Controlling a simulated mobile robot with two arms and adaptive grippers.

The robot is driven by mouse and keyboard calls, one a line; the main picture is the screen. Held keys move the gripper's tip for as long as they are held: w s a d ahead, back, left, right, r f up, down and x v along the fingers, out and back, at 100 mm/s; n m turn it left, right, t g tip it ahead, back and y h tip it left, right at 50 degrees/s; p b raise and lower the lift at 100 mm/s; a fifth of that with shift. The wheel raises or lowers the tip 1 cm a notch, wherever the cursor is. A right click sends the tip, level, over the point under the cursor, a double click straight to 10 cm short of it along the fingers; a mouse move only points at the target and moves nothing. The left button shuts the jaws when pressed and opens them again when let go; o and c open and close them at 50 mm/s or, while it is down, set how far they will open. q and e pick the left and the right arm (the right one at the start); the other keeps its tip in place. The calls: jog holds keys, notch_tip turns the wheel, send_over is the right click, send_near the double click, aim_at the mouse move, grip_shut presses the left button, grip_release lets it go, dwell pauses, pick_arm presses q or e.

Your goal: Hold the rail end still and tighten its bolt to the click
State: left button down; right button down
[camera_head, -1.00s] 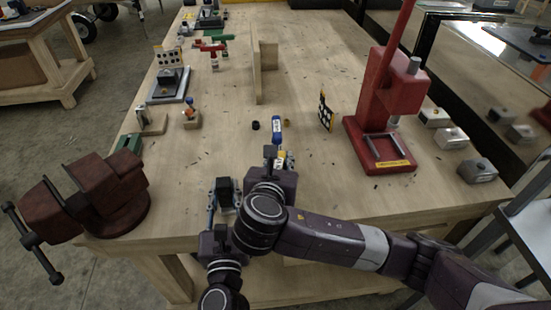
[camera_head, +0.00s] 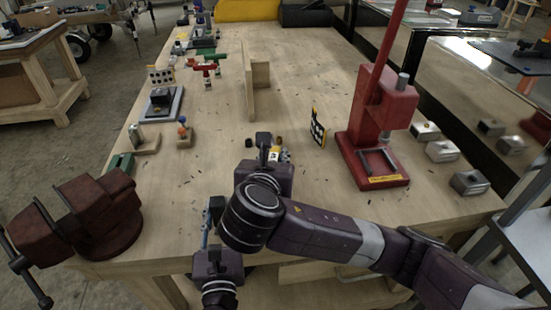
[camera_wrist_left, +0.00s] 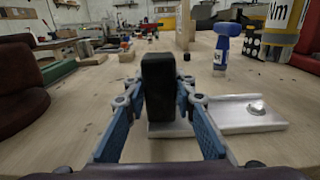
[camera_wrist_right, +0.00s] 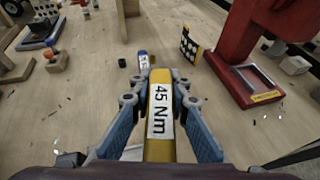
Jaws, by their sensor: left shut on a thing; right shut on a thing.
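My left gripper (camera_head: 213,208) is shut on an upright black block (camera_wrist_left: 158,85). A flat silver metal rail piece (camera_wrist_left: 240,112) lies below and to the right of the block, with a bolt head (camera_wrist_left: 257,108) on it. Whether block and rail are joined, I cannot tell. My right gripper (camera_wrist_right: 160,90) is shut on a yellow tool (camera_wrist_right: 160,115) marked "45 Nm". The tool's lower end is hidden. The tool also shows at the upper right of the left wrist view (camera_wrist_left: 279,25), apart from the bolt there. In the head view my arms hide the rail.
A blue bottle-like thing (camera_wrist_left: 226,45) with a white label stands beyond the rail. A brown-red vice (camera_head: 95,210) is at left, a red press (camera_head: 375,130) at right.

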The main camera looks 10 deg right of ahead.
pick_arm(q)
jog(key=c, duration=1.5)
grip_release()
